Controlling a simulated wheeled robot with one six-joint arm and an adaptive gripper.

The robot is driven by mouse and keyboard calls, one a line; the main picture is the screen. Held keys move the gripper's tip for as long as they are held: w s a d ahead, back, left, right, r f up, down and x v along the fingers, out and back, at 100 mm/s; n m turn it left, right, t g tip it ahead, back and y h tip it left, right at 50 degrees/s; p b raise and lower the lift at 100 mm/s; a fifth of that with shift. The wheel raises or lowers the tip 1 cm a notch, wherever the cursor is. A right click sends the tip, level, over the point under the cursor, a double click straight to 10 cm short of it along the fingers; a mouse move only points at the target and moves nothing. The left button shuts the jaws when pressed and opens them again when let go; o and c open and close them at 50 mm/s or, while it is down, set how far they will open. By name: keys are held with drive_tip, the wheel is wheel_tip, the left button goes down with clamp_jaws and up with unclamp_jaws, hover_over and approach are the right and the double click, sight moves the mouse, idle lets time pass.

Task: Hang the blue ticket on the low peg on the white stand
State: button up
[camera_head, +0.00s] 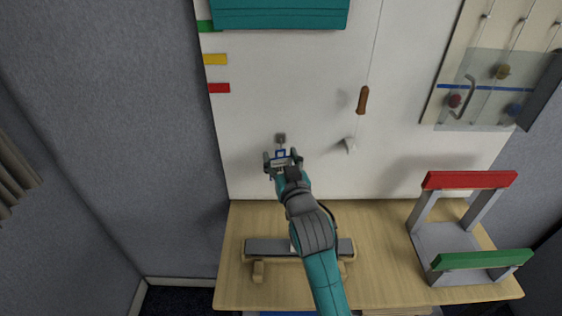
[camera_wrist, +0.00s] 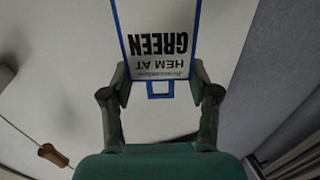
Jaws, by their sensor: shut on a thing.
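The blue-edged white ticket (camera_wrist: 158,50) fills the top middle of the wrist view, with its print upside down. In the head view my gripper (camera_head: 283,160) is over the white panel, and the ticket (camera_head: 281,155) shows small between the fingers. A small grey block (camera_head: 280,138) lies just beyond the fingertips. A pale piece like a peg (camera_head: 350,145) is to the right. I cannot tell which is the low peg.
A brown handle (camera_head: 363,100) on a cord is to the right. Red, yellow and green tabs (camera_head: 217,88) line the panel's left edge. Below, a wooden table (camera_head: 385,225) carries a grey bar (camera_head: 265,247) and a frame with red and green rails (camera_head: 470,180).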

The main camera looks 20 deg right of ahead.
sight(277, 142)
drive_tip(key=shift+w+d+f, duration=0.1)
drive_tip(key=shift+w+d, duration=0.15)
drive_tip(key=shift+w, duration=0.5)
drive_tip(key=shift+w+d+f, duration=0.1)
drive_tip(key=shift+w+d, duration=0.15)
drive_tip(key=shift+w, duration=0.5)
drive_tip(key=shift+w+d+f, duration=0.15)
drive_tip(key=shift+w+f, duration=0.05)
drive_tip(key=shift+w, duration=0.4)
drive_tip(key=o, duration=0.8)
